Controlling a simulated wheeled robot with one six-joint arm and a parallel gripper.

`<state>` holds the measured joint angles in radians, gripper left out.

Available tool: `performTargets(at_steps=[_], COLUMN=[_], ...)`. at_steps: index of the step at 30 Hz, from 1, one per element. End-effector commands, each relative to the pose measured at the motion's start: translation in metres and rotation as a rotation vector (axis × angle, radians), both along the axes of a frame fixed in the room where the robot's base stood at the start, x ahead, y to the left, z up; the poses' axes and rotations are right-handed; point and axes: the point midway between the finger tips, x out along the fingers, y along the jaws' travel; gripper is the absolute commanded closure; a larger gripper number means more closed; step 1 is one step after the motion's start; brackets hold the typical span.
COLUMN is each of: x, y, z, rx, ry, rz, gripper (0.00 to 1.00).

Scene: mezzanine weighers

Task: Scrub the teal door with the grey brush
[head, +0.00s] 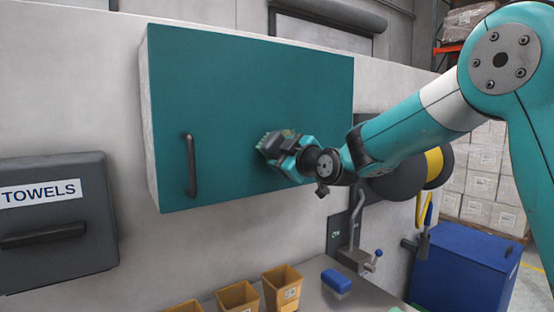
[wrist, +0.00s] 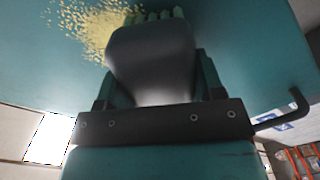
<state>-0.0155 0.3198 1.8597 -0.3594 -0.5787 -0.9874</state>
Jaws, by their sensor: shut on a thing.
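The teal door (head: 240,85) fronts a pale wall cabinet and is shut, with a dark bar handle (head: 191,165) at its left. My gripper (head: 284,150) is shut on the grey brush (head: 272,143), in front of the door's lower middle. In the wrist view the brush (wrist: 152,62) sits between my fingers, its green bristles towards the door. The bristles look at or very close to the door; exact contact cannot be told. A yellow speckled patch (wrist: 92,28) marks the door beside the bristles in the wrist view.
A grey TOWELS box (head: 55,225) hangs at the left. Below are several tan bins (head: 282,288) and a blue brush (head: 337,282) on a counter. A blue chest (head: 465,268) stands at the right. A metal crank (head: 357,222) juts from the wall below my wrist.

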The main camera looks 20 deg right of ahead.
Motion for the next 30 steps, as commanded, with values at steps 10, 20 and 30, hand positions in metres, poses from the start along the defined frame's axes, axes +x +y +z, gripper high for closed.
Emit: performTargets(at_steps=[10, 20, 30], x=[0.006, 0.015, 0.022], y=[-0.024, -0.046, -0.062], z=[-0.001, -0.002, 0.0], rx=[0.0, 0.0, -0.001], ry=[-0.001, -0.004, -0.002], rz=[0.0, -0.002, 0.0], gripper=[0.57, 0.57, 0.57])
